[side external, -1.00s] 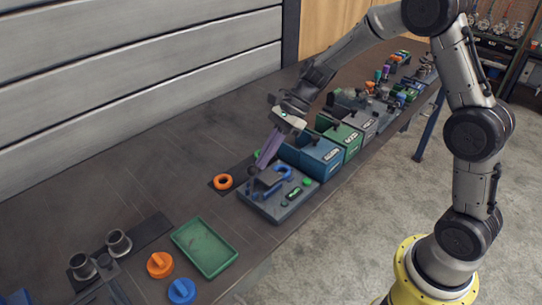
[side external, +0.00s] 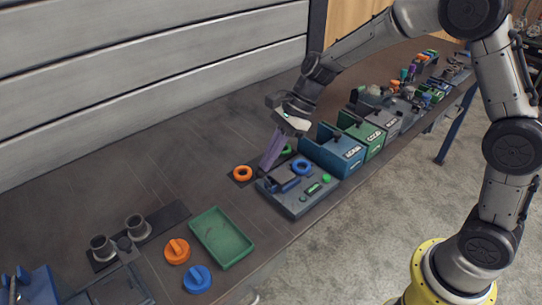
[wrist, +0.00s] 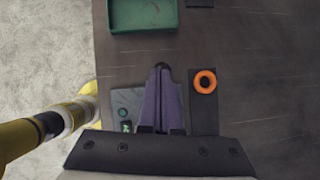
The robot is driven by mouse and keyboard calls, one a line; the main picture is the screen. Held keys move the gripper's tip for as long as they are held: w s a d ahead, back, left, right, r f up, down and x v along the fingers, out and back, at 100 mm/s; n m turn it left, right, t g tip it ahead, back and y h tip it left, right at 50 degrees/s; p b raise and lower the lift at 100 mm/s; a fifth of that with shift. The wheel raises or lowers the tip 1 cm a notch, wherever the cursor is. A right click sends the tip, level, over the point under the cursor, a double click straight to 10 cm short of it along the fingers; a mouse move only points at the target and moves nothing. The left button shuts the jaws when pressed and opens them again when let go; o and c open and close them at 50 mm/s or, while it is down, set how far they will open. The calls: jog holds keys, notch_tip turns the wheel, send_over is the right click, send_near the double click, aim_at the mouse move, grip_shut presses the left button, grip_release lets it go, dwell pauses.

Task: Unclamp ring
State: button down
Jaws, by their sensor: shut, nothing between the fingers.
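A blue ring (side external: 301,166) sits at the back of a grey clamp fixture (side external: 297,203) on the bench, beside a dark blue clamp part (side external: 284,185). My gripper (side external: 265,170) points down with its purple fingers shut and empty, at the fixture's back left corner. I cannot tell whether the tips touch anything. In the wrist view the fingers (wrist: 162,67) are together and hide most of the fixture (wrist: 125,100), including the blue ring. An orange ring (side external: 242,173) lies on a dark mat left of the fingers; in the wrist view it is on their right (wrist: 205,81).
Blue, green and grey bins (side external: 332,152) stand close behind the fixture. A green tray (side external: 221,238), an orange knob (side external: 176,251) and a blue knob (side external: 197,278) lie at the front left. Bare bench lies left of the orange ring.

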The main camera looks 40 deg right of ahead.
dwell(0.4)
jog(key=a+v, duration=0.1)
jog(key=v, duration=1.2)
jog(key=shift+s+r, duration=0.2)
jog(key=shift+r, duration=0.15)
jog(key=shift+a, duration=0.1)
